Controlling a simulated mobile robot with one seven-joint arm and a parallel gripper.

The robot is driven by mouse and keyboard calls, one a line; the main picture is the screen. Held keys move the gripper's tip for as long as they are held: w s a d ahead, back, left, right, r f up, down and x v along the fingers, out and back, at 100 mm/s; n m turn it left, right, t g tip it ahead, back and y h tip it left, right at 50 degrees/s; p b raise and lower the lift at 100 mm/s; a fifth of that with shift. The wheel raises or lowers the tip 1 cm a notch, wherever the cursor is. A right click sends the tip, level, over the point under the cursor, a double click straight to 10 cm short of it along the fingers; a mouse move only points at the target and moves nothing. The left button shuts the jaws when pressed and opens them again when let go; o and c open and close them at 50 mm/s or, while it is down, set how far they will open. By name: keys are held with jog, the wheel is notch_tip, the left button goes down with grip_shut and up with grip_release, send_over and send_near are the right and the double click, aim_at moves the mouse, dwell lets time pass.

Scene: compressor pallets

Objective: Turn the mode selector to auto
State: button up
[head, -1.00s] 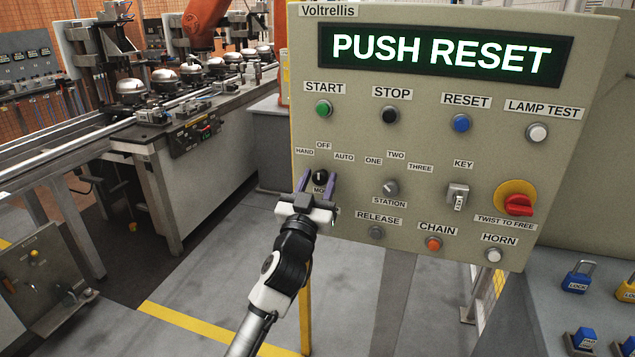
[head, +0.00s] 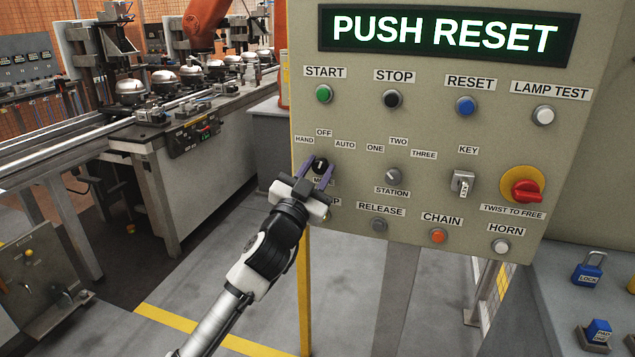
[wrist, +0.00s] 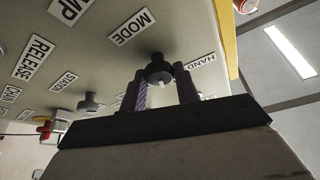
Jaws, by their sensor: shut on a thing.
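The mode selector is a small black knob (head: 320,165) at the left side of the beige panel, below the labels HAND, OFF and AUTO (head: 344,145). My gripper (head: 317,172) has its two purple fingers on either side of the knob and is shut on it. In the wrist view the knob (wrist: 158,68) shows between the fingers, near the MODE label (wrist: 131,27). The gripper is rolled, its fingers slanting up and right in the head view.
The station selector (head: 392,175) is just right, and the key switch (head: 463,184) and red twist-to-free knob (head: 525,190) are farther right. START (head: 323,94), STOP and RESET buttons are above. The display (head: 446,35) reads PUSH RESET. A conveyor line stands at left.

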jog(key=m+g+h, duration=0.1)
jog(key=m, duration=0.2)
jog(key=m+g+h+b, duration=0.1)
jog(key=m, duration=0.2)
jog(key=shift+m, duration=0.4)
jog(key=o, duration=1)
jog(key=shift+c, duration=0.2)
jog(key=shift+a, duration=0.1)
jog(key=b+v, duration=0.3)
jog(key=v, duration=1)
jog(key=shift+s+a+b, duration=0.3)
jog(key=shift+b, duration=0.05)
jog(key=shift+r, duration=0.1)
